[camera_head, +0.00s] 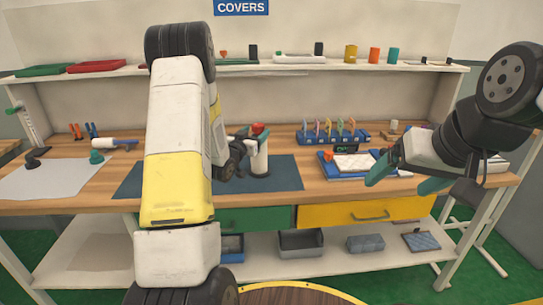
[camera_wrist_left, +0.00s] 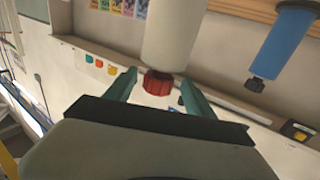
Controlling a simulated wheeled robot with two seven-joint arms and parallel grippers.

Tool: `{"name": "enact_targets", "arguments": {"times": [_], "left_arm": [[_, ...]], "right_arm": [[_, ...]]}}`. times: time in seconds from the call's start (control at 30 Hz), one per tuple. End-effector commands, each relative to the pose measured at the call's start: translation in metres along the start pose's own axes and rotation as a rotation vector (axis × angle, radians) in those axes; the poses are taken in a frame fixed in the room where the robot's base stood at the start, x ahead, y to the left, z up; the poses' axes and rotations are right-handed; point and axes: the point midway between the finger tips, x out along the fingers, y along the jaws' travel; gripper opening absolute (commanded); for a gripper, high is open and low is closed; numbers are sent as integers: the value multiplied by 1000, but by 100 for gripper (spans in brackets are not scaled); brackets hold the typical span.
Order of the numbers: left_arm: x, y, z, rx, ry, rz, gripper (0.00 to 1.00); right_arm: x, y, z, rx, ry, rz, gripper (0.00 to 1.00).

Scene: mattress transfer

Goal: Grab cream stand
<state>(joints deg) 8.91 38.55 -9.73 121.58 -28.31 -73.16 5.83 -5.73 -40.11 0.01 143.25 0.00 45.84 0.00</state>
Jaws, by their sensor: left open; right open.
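An off-white upright cylinder with a red top, which fits the cream stand (camera_head: 260,160), stands on the dark blue mat (camera_head: 285,175) in the head view. In the left wrist view its pale body (camera_wrist_left: 175,35) comes in from the top, with a red knob at its end. My left gripper (camera_wrist_left: 160,88) is open, with one teal finger on each side of the red knob. Whether the fingers touch it I cannot tell. In the head view my left arm hides much of that gripper. My right gripper (camera_head: 407,178) is open and empty at the right front of the bench.
A blue rack with several coloured pieces (camera_head: 335,135) stands behind the mat. A blue tray with a white pad (camera_head: 355,163) is right of it. A grey sheet (camera_head: 50,177) lies at the left. A shelf (camera_head: 300,68) with coloured cups runs along the back.

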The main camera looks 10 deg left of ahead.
Motion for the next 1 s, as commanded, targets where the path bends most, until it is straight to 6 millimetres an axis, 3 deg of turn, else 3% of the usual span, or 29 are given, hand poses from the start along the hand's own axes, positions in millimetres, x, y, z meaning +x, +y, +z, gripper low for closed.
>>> {"name": "enact_targets", "arguments": {"times": [0.33,0.67,1.0], "left_arm": [[48,2,4,1,0,0,63],[56,1,4,0,-2,-1,63],[56,1,4,0,-1,-1,0]], "right_arm": [[0,0,0,0,0,0,84],[0,0,0,0,0,0,84],[0,0,0,0,0,0,84]]}}
